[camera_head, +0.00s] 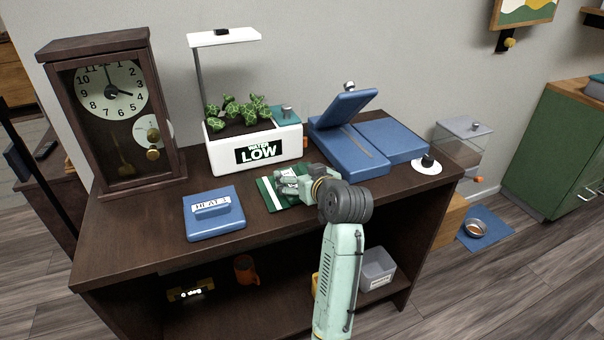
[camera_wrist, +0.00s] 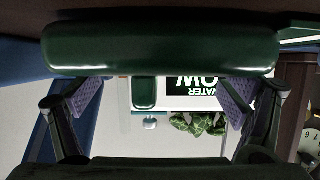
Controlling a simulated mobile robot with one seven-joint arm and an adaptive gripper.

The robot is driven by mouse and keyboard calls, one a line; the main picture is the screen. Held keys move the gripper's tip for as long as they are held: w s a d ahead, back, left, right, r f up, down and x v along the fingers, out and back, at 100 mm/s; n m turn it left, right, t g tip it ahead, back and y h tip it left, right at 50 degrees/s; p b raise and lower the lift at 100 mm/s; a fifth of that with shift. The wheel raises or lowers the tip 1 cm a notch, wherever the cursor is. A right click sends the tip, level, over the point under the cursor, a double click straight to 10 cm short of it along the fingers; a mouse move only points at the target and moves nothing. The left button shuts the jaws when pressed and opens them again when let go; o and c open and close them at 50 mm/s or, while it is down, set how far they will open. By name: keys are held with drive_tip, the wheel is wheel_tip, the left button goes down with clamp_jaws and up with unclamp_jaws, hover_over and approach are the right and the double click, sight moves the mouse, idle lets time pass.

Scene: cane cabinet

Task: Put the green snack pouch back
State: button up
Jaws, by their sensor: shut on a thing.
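The green snack pouch (camera_head: 275,200), with a white stripe and white marks, is low over the dark wooden table in the head view, in front of the white planter. My gripper (camera_head: 291,185) is over it and hides its right part. In the wrist view, which is upside down, a wide dark green shape, seemingly the pouch (camera_wrist: 160,50), spans the top. My gripper's two fingers with purple pads (camera_wrist: 162,98) stand on either side below it. My gripper is shut on the pouch. I cannot tell whether the pouch touches the table.
The planter (camera_head: 217,157) reads "WATER LOW". A blue box (camera_head: 214,214) sits at left and a hinged blue device (camera_head: 355,150) at right. A dark clock (camera_head: 115,110) stands at far left. A mug (camera_head: 246,269) and a grey bin (camera_head: 378,268) are on the lower shelf. Bare tabletop lies along the front.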

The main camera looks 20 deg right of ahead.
drive_tip(key=shift+f, duration=0.1)
drive_tip(key=o, duration=1.1)
drive_tip(key=shift+c, duration=0.2)
drive_tip(key=shift+r, duration=0.2)
drive_tip(key=shift+s, duration=0.35)
drive_tip(key=b+v, duration=0.2)
drive_tip(key=v, duration=0.9)
drive_tip(key=shift+r, duration=0.2)
drive_tip(key=shift+s, duration=0.1)
